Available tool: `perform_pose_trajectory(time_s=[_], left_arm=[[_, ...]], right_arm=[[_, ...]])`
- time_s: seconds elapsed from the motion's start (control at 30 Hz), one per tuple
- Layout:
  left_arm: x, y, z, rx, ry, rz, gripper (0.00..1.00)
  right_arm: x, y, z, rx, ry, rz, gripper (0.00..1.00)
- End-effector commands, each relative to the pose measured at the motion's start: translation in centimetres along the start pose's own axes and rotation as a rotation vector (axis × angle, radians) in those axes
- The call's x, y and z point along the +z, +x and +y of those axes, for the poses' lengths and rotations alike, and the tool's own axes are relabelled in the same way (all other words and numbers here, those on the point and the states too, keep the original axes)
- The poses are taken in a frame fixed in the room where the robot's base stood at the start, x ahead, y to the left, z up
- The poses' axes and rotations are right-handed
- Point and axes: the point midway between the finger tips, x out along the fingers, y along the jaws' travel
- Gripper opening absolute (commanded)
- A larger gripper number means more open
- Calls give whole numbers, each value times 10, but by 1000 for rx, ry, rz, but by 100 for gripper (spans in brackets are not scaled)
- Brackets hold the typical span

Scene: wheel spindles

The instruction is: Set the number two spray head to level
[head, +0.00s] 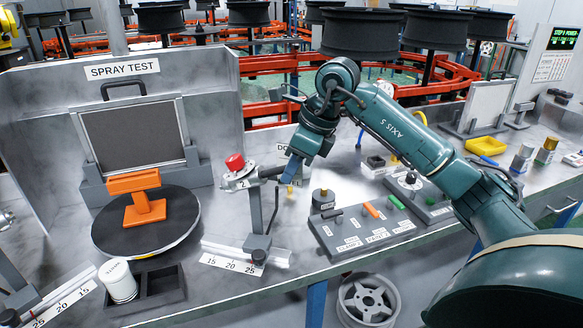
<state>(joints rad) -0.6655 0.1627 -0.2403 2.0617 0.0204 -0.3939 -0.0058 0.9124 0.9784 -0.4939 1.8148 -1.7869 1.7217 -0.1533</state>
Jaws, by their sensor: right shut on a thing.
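The number two spray head (240,183) has a red knob on top and a plate marked 2. It sits on an upright post (257,212), whose dark clamp base (258,246) rides a rail with a 15-20-25 scale. A dark barrel (268,172) runs right from the plate, close to horizontal; its exact tilt is hard to read. My right gripper (294,170) reaches in from the right and is shut on the barrel's right end, its fingers partly hiding it. My left gripper is out of view.
A round black turntable (113,242) carries an orange block (143,197) before a grey panel under a SPRAY TEST sign. A white cup (118,281) stands front left. A switch panel (350,232) lies right of the post, below my right arm. A wheel (368,302) is below the bench edge.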

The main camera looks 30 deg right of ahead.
Motion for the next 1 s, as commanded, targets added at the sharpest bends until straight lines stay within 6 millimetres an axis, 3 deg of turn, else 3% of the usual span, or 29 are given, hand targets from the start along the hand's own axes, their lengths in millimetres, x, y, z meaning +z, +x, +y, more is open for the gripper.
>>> perform_pose_trajectory(time_s=[0.1, 0.33, 0.57, 1.0], left_arm=[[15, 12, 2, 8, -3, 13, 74], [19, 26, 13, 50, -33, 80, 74], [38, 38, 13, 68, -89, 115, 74], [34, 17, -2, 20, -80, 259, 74]], right_arm=[[-7, 11, -1, -3, 3, -49, 0], [-16, 22, 0, -5, 4, -171, 0], [-23, 32, 0, -7, 5, -287, 0], [-27, 39, 1, -8, 6, -440, 0]])
